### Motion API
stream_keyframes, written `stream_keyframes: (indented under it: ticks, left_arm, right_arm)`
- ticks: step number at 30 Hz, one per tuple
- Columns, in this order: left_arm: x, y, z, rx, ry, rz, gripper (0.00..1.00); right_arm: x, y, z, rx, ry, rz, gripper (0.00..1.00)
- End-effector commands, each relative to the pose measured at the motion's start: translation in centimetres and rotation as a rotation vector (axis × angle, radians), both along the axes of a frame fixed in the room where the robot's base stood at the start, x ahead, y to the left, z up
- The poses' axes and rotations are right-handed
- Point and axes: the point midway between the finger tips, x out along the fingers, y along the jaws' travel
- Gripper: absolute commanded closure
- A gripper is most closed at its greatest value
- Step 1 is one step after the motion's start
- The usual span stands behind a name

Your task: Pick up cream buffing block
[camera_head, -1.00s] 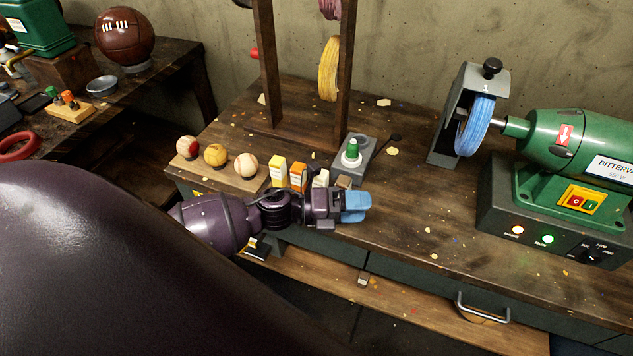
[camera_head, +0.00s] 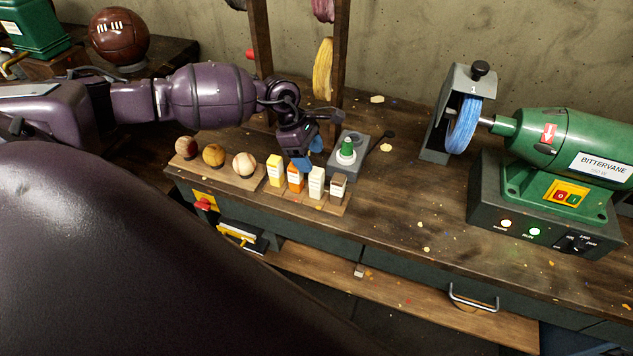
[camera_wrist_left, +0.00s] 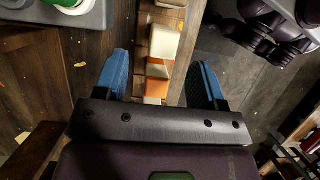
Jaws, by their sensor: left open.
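The cream buffing block (camera_head: 316,182) stands upright in a row on a small wooden rack on the workbench, between an orange-and-white block (camera_head: 295,178) and a brown-and-white block (camera_head: 338,186). My left gripper (camera_head: 308,156) is open and empty, pointing down above the row, just behind the orange and cream blocks. In the left wrist view its blue fingers (camera_wrist_left: 162,62) are spread to either side of the row. There the cream block (camera_wrist_left: 163,42) lies slightly beyond the fingertips, with the orange block (camera_wrist_left: 157,69) nearer. My right gripper is not in view.
A yellow block (camera_head: 274,170) ends the row at left. A ball rack (camera_head: 232,179) stands left of it. A wooden post stand (camera_head: 262,50) rises behind. Bench right of the blocks is mostly clear.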

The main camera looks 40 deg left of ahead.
Motion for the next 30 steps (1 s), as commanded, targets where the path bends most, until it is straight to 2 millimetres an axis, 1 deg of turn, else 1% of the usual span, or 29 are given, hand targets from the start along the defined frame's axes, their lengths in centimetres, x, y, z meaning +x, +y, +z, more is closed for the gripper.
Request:
stream_keyframes:
  ticks: [3,8,11,15,19,23,29,30]
  left_arm:
    - [0.1,-0.5,-1.2,-0.003,0.0,0.002,0.36]
    - [0.1,-0.9,-2.0,-0.002,0.0,0.001,0.36]
    - [0.0,-1.3,-2.8,-0.004,0.002,0.002,0.36]
    - [-0.1,-2.1,-4.5,-0.006,0.002,0.002,0.36]
    - [0.1,-2.6,-6.0,-0.004,0.0,0.003,0.36]
    - [0.2,-2.8,-6.6,-0.003,0.0,0.003,0.36]
    - [0.2,-2.8,-6.6,-0.003,0.0,0.003,0.36]
    - [0.2,-2.8,-6.6,-0.003,0.0,0.003,0.41]
  right_arm:
    - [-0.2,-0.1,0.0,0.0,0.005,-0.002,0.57]
    - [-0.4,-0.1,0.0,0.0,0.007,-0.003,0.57]
    - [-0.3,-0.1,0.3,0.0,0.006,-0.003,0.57]
    - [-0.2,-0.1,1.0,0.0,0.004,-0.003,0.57]
    - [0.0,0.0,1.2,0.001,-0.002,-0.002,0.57]
    - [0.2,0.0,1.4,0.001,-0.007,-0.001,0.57]
    - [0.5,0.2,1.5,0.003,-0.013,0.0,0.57]
    - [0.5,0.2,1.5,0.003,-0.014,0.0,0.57]
